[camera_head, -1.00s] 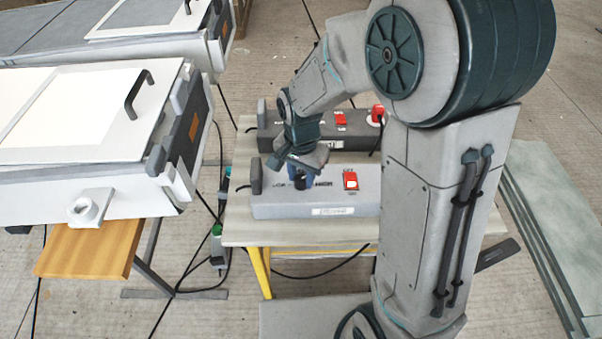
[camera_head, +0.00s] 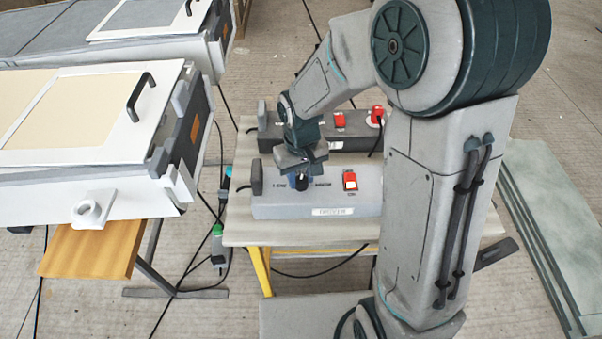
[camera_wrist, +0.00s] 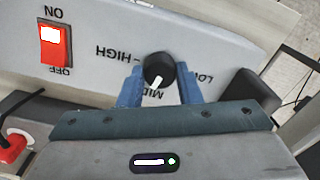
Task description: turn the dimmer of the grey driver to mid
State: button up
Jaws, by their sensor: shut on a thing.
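The grey driver (camera_head: 345,200) is a light grey box on the small table, with a red switch (camera_head: 350,181) and printed labels on top. In the wrist view its black dimmer knob (camera_wrist: 160,66) has a white pointer line. The line points down and slightly left in the picture, toward the upside-down MID label, between HIGH at the left and the partly hidden LOW at the right. My gripper (camera_wrist: 160,78) is shut on the knob, a blue finger on either side.
A white mould unit (camera_head: 60,185) with a black handle is at the left. Cables lie on the floor between it and the table (camera_head: 235,230).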

aim_at(301, 179)
jog(key=shift+n, duration=1)
jog(key=o, duration=1)
jog(key=shift+r, duration=0.1)
notch_tip(301, 179, up, 14)
jog(key=shift+f+p, duration=0.15)
jog(key=shift+p, duration=0.8)
